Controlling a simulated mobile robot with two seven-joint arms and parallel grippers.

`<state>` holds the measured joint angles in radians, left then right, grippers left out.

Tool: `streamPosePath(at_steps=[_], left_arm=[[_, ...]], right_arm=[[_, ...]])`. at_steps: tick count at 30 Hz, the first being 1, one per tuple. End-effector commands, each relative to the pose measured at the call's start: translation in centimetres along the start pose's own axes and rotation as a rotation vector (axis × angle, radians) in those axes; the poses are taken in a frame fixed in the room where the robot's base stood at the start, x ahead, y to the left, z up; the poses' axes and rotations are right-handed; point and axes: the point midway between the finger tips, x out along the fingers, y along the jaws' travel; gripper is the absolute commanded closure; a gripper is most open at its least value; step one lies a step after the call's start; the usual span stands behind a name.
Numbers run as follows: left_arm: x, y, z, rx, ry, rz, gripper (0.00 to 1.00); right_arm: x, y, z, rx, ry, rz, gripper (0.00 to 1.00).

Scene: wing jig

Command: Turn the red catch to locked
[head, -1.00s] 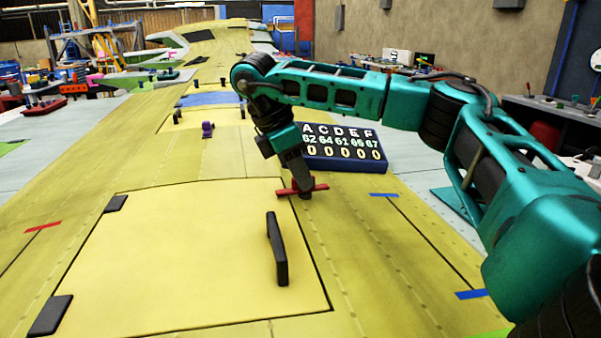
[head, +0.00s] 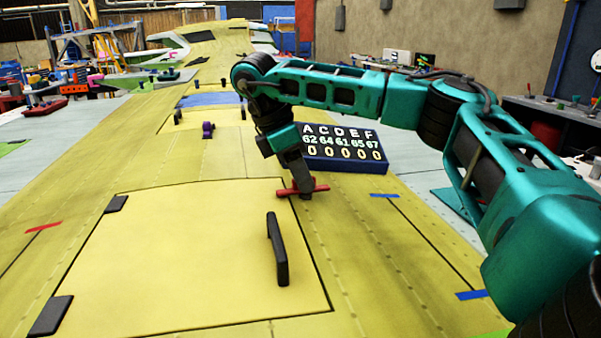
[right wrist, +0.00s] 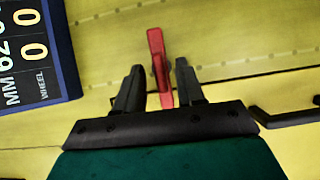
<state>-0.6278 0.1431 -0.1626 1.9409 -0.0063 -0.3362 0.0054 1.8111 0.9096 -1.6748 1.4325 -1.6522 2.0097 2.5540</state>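The red catch (head: 320,187) sits at the right edge of a large yellow panel (head: 180,260), near its far corner. Its bar lies roughly left to right in the head view. My right gripper (head: 302,186) is down over the middle of the catch and hides part of it. In the right wrist view, the red catch (right wrist: 158,50) stands between the two parted fingers of my right gripper (right wrist: 158,75), with a visible gap on each side. Any locked or unlocked marking cannot be made out. My left gripper is not in view.
A dark blue number board (head: 345,163) stands close behind my right gripper and also shows in the right wrist view (right wrist: 66,70). A black handle (head: 277,250) rises from the panel nearer me. A small purple piece (head: 208,130) stands farther off.

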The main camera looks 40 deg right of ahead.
Motion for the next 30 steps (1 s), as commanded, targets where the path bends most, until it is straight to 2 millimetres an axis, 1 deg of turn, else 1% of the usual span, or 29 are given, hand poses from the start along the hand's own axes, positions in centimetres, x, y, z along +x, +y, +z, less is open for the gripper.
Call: streamPosePath(at_steps=[6,11,14,24,27,30], left_arm=[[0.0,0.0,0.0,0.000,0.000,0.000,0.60],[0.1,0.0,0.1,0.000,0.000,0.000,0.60],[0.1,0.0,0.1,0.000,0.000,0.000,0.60],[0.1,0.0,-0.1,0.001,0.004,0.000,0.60],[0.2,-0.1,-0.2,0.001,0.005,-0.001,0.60],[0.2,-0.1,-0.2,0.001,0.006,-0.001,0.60]], right_arm=[[-0.2,0.0,0.0,-0.001,0.000,0.000,0.62],[-1.5,0.0,-0.1,-0.001,0.000,0.003,0.62],[-2.9,0.0,0.0,0.001,0.001,0.006,0.62],[-9.7,0.0,0.0,0.002,-0.002,0.006,0.62],[-11.2,0.0,0.0,0.002,-0.001,0.004,0.62],[-12.2,0.0,0.0,0.001,-0.001,0.002,0.62]])
